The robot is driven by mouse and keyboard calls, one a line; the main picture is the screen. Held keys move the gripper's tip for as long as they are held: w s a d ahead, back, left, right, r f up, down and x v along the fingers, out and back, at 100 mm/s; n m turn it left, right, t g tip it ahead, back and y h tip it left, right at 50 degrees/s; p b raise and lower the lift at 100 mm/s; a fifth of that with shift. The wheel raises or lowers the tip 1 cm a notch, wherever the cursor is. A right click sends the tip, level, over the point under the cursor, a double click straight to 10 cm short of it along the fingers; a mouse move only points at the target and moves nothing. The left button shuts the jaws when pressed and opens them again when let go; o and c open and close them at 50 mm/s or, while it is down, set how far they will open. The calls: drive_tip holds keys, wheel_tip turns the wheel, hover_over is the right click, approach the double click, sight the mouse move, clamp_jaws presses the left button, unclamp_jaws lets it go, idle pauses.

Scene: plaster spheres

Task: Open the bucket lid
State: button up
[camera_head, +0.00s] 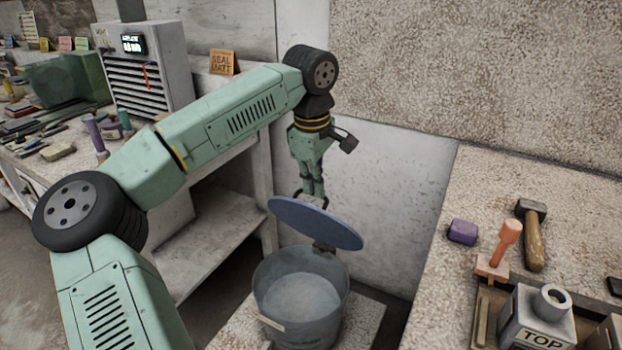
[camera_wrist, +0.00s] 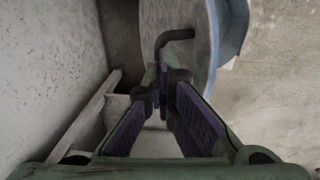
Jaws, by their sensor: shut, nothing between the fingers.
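The grey bucket (camera_head: 300,300) stands upright on a pale block, and its inside shows through the open top. Its round blue-grey lid (camera_head: 315,222) is raised and tilted above the rim, with a dark hinge-like piece (camera_head: 328,247) between the lid and the bucket's back right. My gripper (camera_head: 313,195) points down just behind the lid's upper edge. In the wrist view my gripper (camera_wrist: 163,82) is shut and empty. The lid (camera_wrist: 190,65) lies just beyond the fingertips, with its dark bent handle (camera_wrist: 175,36) next to them. I cannot tell whether they touch.
A speckled bench at the right holds a hammer (camera_head: 533,235), a purple block (camera_head: 463,232), an orange-handled tool (camera_head: 505,243) and a box marked TOP (camera_head: 537,325). A workbench with a shelf (camera_head: 215,225) stands at the left. A wall is close behind my gripper.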

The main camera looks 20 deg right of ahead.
drive_tip(key=shift+o, duration=0.6)
wheel_tip(320, 180, down, 2)
drive_tip(key=shift+s+d+f, duration=0.1)
drive_tip(key=shift+f, duration=0.1)
drive_tip(key=shift+o, duration=0.6)
drive_tip(key=shift+s+a+r, duration=0.25)
drive_tip(key=shift+s+a, duration=0.05)
drive_tip(key=shift+a, duration=0.1)
drive_tip(key=o, duration=0.4)
drive_tip(key=shift+f, duration=0.25)
drive_tip(key=shift+r, duration=0.15)
drive_tip(key=shift+w+r+p, duration=0.15)
drive_tip(key=shift+r+p, duration=0.25)
drive_tip(key=shift+p, duration=0.1)
drive_tip(key=w+d+r+p, duration=0.4)
drive_tip(key=d+r+p, duration=0.2)
drive_tip(key=r+p, duration=0.3)
drive_tip(key=shift+w+p, duration=0.35)
drive_tip(key=shift+p, duration=0.55)
